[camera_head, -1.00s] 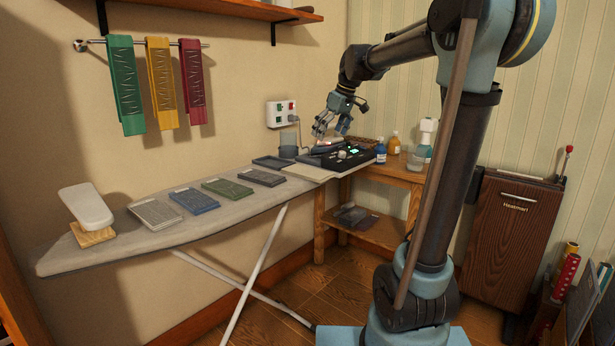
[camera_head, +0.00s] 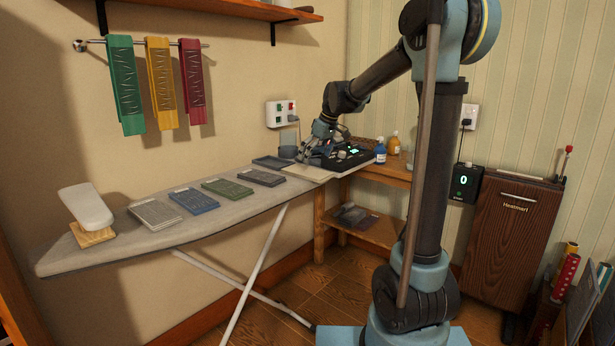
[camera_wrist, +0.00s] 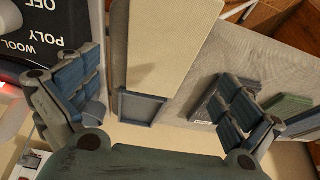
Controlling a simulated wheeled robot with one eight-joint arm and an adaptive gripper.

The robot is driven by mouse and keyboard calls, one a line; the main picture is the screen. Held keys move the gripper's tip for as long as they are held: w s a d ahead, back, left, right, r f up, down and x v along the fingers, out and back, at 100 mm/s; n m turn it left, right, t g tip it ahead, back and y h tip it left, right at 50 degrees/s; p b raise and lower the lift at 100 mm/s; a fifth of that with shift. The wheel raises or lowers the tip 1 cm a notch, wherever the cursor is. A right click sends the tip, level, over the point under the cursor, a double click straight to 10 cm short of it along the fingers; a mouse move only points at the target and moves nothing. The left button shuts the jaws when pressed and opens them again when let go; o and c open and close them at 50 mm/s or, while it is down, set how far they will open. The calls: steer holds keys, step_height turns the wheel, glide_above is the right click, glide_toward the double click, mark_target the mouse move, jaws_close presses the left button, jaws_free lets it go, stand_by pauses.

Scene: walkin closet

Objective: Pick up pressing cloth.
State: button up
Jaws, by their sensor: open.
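A flat cream piece (camera_head: 308,173), which looks like the pressing cloth, lies at the right end of the ironing board (camera_head: 110,258). In the wrist view the cream piece (camera_wrist: 160,45) runs from the top edge down between my spread fingers. My gripper (camera_head: 312,153) is low over the board's right end, close behind the cream piece. In the wrist view my gripper (camera_wrist: 160,82) is open, with a finger to each side of the cream piece and nothing held. I cannot tell whether a finger touches it.
A shallow grey tray (camera_head: 270,163) lies beside the cream piece. A dark control panel (camera_head: 345,158) is just right of my gripper. Several folded fabrics, including a blue one (camera_head: 194,201), lie along the board. Bottles (camera_head: 381,152) stand on the wooden table (camera_head: 388,174).

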mark_target(308, 171)
steer(key=shift+x, duration=2.95)
steer(key=shift+w+r, duration=0.1)
steer(key=c, duration=1.1)
